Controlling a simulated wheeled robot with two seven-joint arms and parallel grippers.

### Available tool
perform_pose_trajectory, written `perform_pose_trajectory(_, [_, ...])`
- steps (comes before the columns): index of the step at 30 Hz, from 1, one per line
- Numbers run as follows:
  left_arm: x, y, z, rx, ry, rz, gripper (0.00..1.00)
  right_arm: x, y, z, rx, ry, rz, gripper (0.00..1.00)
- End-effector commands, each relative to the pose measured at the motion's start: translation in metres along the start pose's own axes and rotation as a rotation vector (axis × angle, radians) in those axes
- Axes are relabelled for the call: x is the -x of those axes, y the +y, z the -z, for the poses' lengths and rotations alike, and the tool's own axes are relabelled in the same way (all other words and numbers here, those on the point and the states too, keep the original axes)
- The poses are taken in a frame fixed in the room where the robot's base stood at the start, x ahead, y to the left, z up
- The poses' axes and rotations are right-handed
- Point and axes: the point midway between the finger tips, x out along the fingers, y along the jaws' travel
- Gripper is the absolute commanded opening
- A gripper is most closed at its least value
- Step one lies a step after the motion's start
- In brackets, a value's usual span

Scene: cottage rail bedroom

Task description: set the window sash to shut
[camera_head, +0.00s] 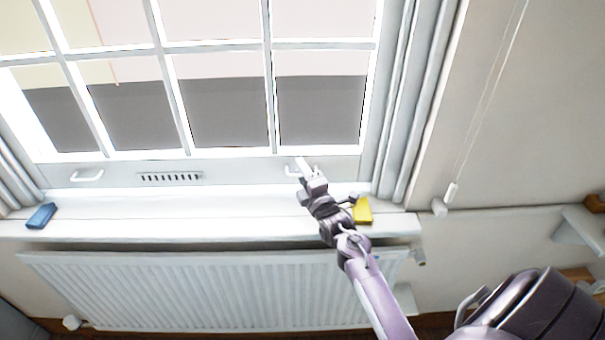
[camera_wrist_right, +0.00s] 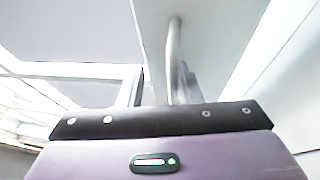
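The window sash (camera_head: 230,170) is a white frame with several panes. Its bottom rail lies just above the white sill; I cannot tell whether a gap is left under it. The rail has a white left lift handle (camera_head: 87,176), a slotted vent (camera_head: 170,178) and a right lift handle (camera_head: 291,171). My right gripper (camera_head: 305,172) is at the right handle and partly covers it. My left gripper is out of view.
A blue block (camera_head: 41,216) lies on the sill (camera_head: 200,226) at the left, and a yellow block (camera_head: 363,210) lies close beside my right wrist. A white radiator (camera_head: 190,290) is below. A blind cord (camera_head: 487,100) hangs on the right wall.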

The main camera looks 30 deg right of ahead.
Motion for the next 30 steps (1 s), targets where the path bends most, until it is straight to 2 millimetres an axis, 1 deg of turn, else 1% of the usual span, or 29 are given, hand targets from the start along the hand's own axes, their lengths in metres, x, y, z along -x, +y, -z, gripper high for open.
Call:
perform_pose_trajectory(9, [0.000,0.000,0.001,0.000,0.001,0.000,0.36,0.000,0.001,0.000,0.000,-0.001,-0.002,0.30])
perform_pose_trajectory(13, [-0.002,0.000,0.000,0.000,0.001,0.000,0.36,0.006,-0.001,0.000,0.001,-0.001,0.000,0.30])
perform_pose_trajectory(16, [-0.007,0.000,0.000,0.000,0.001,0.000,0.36,0.020,-0.002,-0.001,0.002,-0.001,0.000,0.30])
perform_pose_trajectory(21, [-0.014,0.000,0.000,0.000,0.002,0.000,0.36,0.049,-0.003,0.000,0.001,0.001,0.000,0.30])
perform_pose_trajectory(24, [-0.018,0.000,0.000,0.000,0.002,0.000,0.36,0.063,-0.003,0.000,0.001,0.000,0.001,0.30])
perform_pose_trajectory(27, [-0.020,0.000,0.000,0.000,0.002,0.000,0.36,0.072,-0.002,0.000,0.000,0.000,0.000,0.30])
perform_pose_trajectory(30, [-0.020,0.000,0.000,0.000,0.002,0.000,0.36,0.077,-0.001,0.000,0.000,0.000,0.000,0.30])
